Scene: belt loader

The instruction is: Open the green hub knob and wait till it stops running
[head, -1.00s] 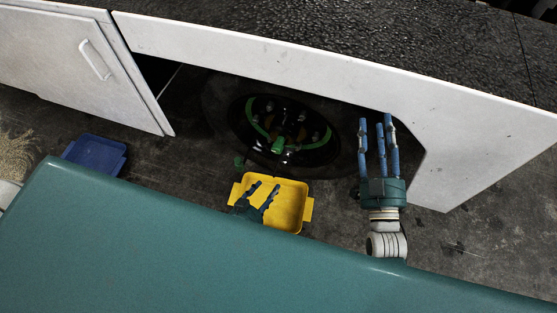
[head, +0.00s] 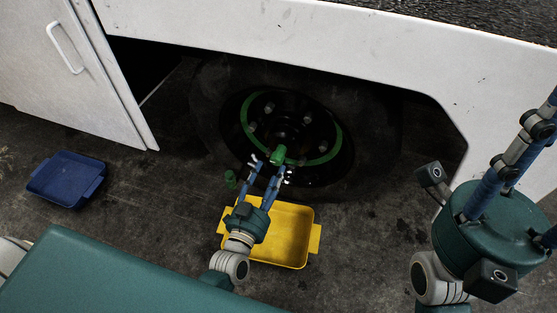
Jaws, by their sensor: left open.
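The green hub knob (head: 278,155) sits at the lower middle of the dark wheel's hub (head: 285,135), which carries a green ring. My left gripper (head: 270,164) is open, its two blue fingers pointing up at the knob. The fingertips look close to the knob on either side; whether they touch it I cannot tell. My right gripper (head: 535,170) is large at the right edge, away from the wheel, with its fingertips cut off by the frame. A yellow tray (head: 300,262) is on the floor below the hub, partly hidden by my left gripper.
A small green piece (head: 230,179) is left of my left gripper. A blue tray (head: 67,180) lies on the floor at left. The white body panel (head: 300,42) overhangs the wheel, and a white door (head: 75,75) with a handle stands open at left.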

